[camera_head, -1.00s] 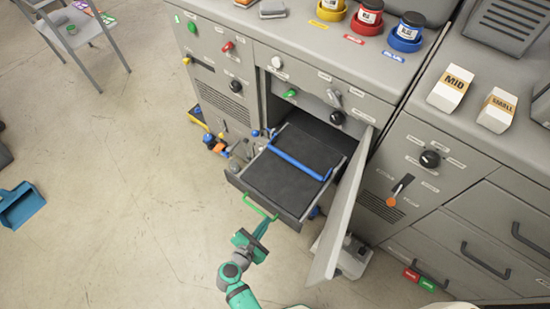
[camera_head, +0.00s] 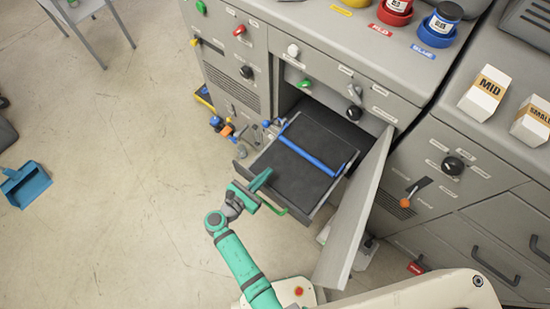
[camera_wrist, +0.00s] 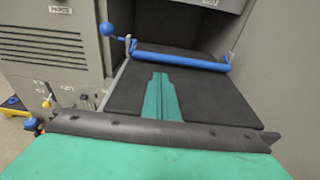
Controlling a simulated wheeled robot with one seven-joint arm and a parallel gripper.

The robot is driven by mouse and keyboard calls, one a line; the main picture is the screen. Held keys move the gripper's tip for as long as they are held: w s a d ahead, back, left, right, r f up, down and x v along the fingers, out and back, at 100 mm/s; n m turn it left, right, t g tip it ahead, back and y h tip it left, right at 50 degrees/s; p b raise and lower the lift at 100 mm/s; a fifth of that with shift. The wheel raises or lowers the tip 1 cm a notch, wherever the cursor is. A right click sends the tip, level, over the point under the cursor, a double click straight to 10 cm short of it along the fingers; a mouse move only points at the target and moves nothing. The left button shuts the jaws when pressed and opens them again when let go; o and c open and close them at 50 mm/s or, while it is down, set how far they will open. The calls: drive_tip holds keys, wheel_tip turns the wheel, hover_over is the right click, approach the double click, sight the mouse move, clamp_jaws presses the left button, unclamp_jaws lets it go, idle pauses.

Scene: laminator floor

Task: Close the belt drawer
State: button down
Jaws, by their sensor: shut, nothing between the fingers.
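The belt drawer (camera_head: 242,167) is pulled out of the cabinet, with a dark belt surface (camera_head: 292,172) and a blue bar (camera_head: 312,158) across it. In the wrist view the closed green fingers (camera_wrist: 160,98) appear over the dark belt (camera_wrist: 210,95), pointing toward the blue bar (camera_wrist: 180,58). The drawer front is hidden there, and I cannot tell whether the fingers touch anything.
An open grey cabinet door (camera_head: 355,215) stands just right of the drawer. Blue and orange knobs (camera_head: 226,130) stick out left of it. Colored jars (camera_head: 441,22) and labelled cartons (camera_head: 484,92) stand on top.

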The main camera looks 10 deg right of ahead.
sight(292, 149)
drive_tip(key=x, duration=1.3)
drive_tip(key=shift+d, duration=0.15)
